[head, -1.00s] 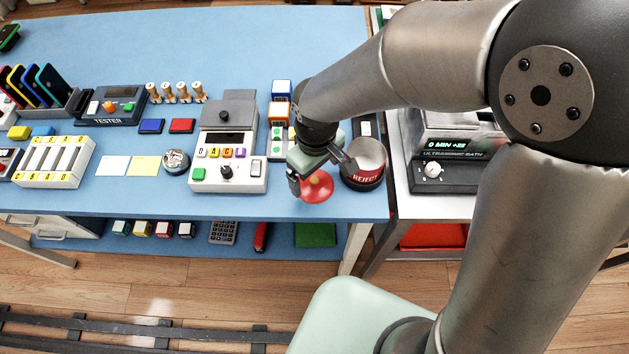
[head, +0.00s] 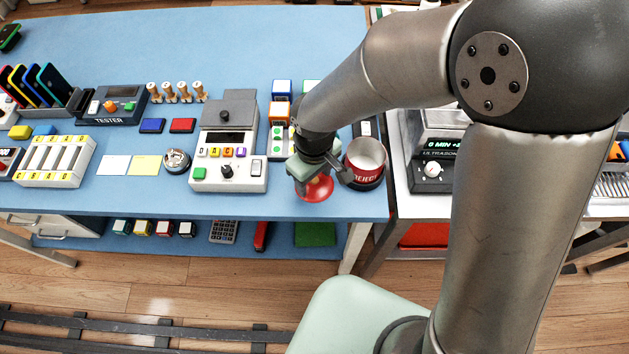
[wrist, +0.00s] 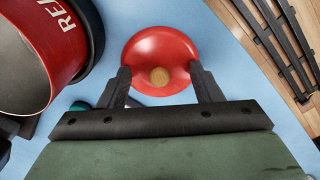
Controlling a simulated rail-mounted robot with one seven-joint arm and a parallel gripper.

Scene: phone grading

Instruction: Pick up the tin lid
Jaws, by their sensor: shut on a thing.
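The tin lid is a round red disc with a tan knob in its middle. In the head view the tin lid (head: 318,190) is near the front edge of the blue table, partly covered by my gripper. My gripper (head: 312,180) reaches down over it. In the wrist view the lid (wrist: 160,47) sits between the two dark fingers of my gripper (wrist: 160,85), which are shut on it. I cannot tell whether the lid touches the table.
The red and white REJECT tin (head: 365,162), open at the top, stands just right of the lid. It fills the upper left of the wrist view (wrist: 60,55). A grey device with coloured keys (head: 226,173) stands to the left. The blue table (head: 345,205) is bare in front.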

